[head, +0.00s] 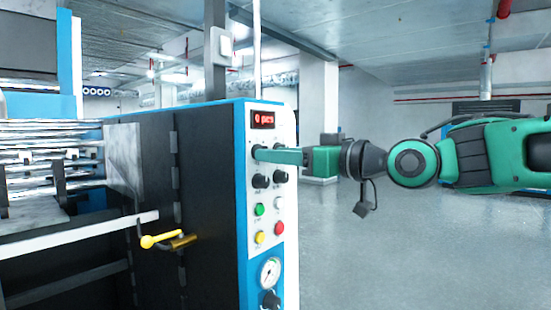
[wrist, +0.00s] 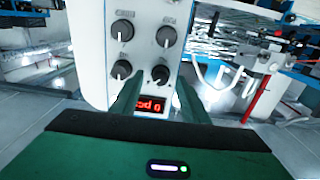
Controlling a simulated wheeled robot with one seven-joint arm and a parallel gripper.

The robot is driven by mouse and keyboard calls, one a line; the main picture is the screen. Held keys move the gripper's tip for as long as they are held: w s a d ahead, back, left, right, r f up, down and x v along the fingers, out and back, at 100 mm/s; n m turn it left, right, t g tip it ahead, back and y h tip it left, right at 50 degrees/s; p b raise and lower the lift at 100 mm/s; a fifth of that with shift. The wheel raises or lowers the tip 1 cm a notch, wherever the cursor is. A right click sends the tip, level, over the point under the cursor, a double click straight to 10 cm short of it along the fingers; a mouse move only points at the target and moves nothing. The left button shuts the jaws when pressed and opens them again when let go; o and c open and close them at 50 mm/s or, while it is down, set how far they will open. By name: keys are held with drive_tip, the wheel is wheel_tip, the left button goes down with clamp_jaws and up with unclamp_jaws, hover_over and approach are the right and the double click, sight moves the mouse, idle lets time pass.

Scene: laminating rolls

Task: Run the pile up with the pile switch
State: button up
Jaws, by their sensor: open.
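The control panel (head: 265,200) on the blue-edged machine carries several black knobs, with labels too small to read, so I cannot tell which is the pile switch. My gripper (head: 260,154) reaches in from the right, its fingers at the upper-left knob, which they partly hide. In the wrist view the panel appears upside down. There my open gripper (wrist: 158,84) has one finger on each side of a black knob (wrist: 160,74) beside the red display (wrist: 152,105). I cannot tell whether the fingers touch it. A second knob (wrist: 121,69) stands beside it.
Below the knobs are a green button (head: 259,210), a red button (head: 279,228), a yellow button (head: 259,238) and a pressure gauge (head: 269,272). A yellow-handled lever (head: 160,240) sticks out of the machine's dark side. The floor at right is clear.

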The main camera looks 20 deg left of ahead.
drive_tip(key=shift+x, duration=0.85)
clamp_jaws()
drive_tip(key=shift+w, duration=0.1)
drive_tip(key=shift+d+n, duration=0.1)
drive_tip(key=shift+n, duration=0.3)
drive_tip(key=n, duration=0.8)
drive_tip(key=shift+w, duration=0.15)
